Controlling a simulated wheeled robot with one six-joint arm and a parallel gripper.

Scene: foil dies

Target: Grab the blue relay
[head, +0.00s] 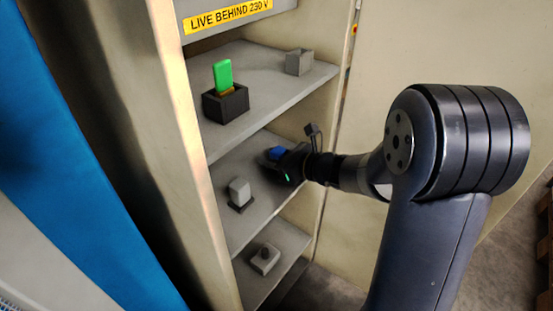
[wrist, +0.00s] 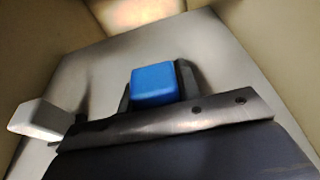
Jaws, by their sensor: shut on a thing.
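The blue relay (head: 275,153) is on the middle shelf of the cabinet in the head view, at the tip of my gripper (head: 284,160). In the wrist view the blue relay (wrist: 153,85) shows as a blue block between the two dark fingers of my gripper (wrist: 153,90). My gripper is shut on it. The lower part of the relay is hidden behind the gripper body. I cannot tell whether the relay touches the shelf or a socket.
A green relay (head: 223,75) stands in a dark socket (head: 226,105) on the upper shelf, with an empty-looking grey box (head: 299,62) to its right. A light grey block (head: 239,191) stands left on the middle shelf. A grey piece (head: 264,259) sits on the lower shelf. Cabinet walls flank the shelves.

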